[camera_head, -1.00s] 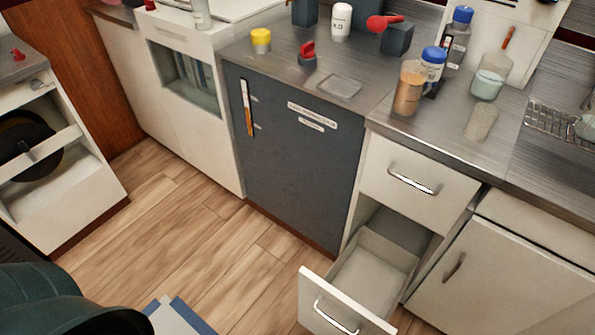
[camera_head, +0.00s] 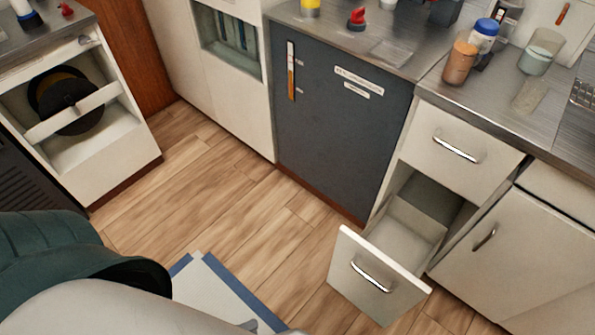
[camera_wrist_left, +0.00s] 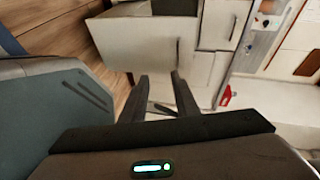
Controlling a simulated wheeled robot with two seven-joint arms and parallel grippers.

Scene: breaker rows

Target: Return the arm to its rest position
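My left arm, a teal link with a pale grey link in front of it, fills the lower left corner of the head view. My left gripper (camera_wrist_left: 159,78) shows in the left wrist view with its two dark fingers apart and nothing clearly held between them. Pale cabinet fronts lie beyond the fingertips; I cannot tell how far. My right gripper is in neither current view.
A lower drawer (camera_head: 378,285) stands open under a closed drawer (camera_head: 465,135). A dark grey door (camera_head: 335,125) is left of them. The counter (camera_head: 490,105) holds jars and bottles. A blue-edged white mat (camera_head: 215,295) lies on the open wood floor (camera_head: 235,200).

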